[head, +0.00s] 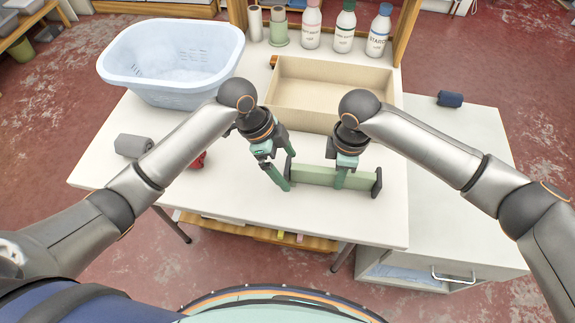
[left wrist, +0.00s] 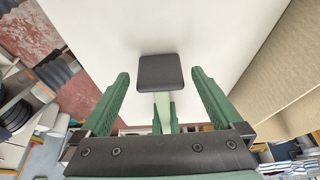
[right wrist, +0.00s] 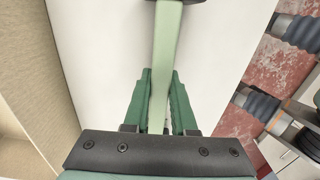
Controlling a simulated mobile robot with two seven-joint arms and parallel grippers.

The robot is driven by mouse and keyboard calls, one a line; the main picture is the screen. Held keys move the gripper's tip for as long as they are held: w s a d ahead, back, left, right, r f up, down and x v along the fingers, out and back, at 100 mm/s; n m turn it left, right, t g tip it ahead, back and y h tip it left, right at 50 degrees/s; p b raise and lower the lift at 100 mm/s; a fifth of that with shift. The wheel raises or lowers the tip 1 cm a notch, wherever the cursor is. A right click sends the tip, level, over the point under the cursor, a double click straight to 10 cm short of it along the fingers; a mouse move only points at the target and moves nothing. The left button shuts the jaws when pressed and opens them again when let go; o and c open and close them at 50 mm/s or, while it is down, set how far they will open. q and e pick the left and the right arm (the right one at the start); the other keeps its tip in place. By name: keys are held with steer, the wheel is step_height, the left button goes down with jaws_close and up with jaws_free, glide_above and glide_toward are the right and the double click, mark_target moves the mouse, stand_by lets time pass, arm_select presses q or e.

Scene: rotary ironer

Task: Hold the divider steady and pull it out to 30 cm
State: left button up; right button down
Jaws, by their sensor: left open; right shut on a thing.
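The divider (head: 312,176) is a pale green bar with a dark pad at each end, lying on the white table in front of the wooden drawer-like box. My left gripper (head: 287,172) is open at the divider's left end. In the left wrist view the dark end pad (left wrist: 158,72) sits between the open fingers, with gaps on both sides. My right gripper (head: 340,180) is shut on the divider's bar towards its right end. In the right wrist view the green bar (right wrist: 163,55) runs between the closed fingers.
The open wooden box (head: 330,90) is behind the grippers, with several bottles beyond it. A pale blue basket (head: 170,95) stands at the back left. A grey roll (head: 133,146) and a red item (head: 199,160) lie left. A dark blue roll (head: 450,99) lies at right.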

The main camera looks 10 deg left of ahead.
arm_select(q)
steer(key=shift+d+f, duration=0.2)
steer(key=shift+f, duration=0.3)
jaws_close()
stand_by(0.6)
